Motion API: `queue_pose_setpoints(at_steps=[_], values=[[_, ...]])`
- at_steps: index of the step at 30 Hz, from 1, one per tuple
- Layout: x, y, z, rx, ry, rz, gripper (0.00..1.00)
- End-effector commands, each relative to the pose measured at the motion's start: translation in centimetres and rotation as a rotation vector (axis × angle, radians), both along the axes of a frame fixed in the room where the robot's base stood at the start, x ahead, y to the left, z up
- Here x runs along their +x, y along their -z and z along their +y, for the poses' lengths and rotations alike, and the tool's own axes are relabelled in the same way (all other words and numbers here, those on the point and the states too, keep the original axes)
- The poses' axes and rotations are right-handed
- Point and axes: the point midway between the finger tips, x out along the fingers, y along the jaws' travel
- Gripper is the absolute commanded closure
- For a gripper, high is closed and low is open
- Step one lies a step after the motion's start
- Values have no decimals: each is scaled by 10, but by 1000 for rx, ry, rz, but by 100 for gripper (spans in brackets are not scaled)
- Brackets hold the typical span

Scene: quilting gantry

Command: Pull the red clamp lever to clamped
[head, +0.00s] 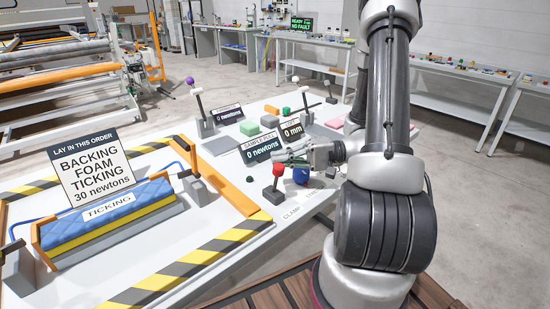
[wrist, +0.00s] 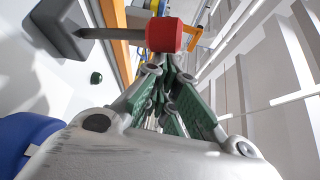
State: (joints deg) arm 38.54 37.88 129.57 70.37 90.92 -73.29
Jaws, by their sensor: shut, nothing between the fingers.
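The red clamp lever has a red knob (head: 279,170) on a short stem above a dark grey base, and it stands roughly upright at the table's front edge beside a "CLAMP" label. In the wrist view the red knob (wrist: 164,34) is just beyond my fingertips, with its stem running left to the grey base. My gripper (head: 281,157) is shut and empty, close behind and above the knob in the head view. In the wrist view its green-padded fingers (wrist: 168,68) come together just short of the knob. I cannot tell whether they touch it.
A blue knob (head: 301,175) stands right beside the red lever, under my gripper. A "0 newtons" display (head: 262,150) is behind. An orange rail (head: 215,178) and a striped border (head: 190,264) lie left. A blue and yellow stack (head: 108,212) lies further left. A small green knob (head: 250,180) is nearby.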

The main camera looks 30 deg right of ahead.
Motion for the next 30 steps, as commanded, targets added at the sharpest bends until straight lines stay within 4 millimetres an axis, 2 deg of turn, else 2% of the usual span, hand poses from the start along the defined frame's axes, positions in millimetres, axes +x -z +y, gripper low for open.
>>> queue_pose_setpoints(at_steps=[12,30], values=[[-21,1,-6,0,0,1,100],[-28,2,-6,0,-5,5,100]])
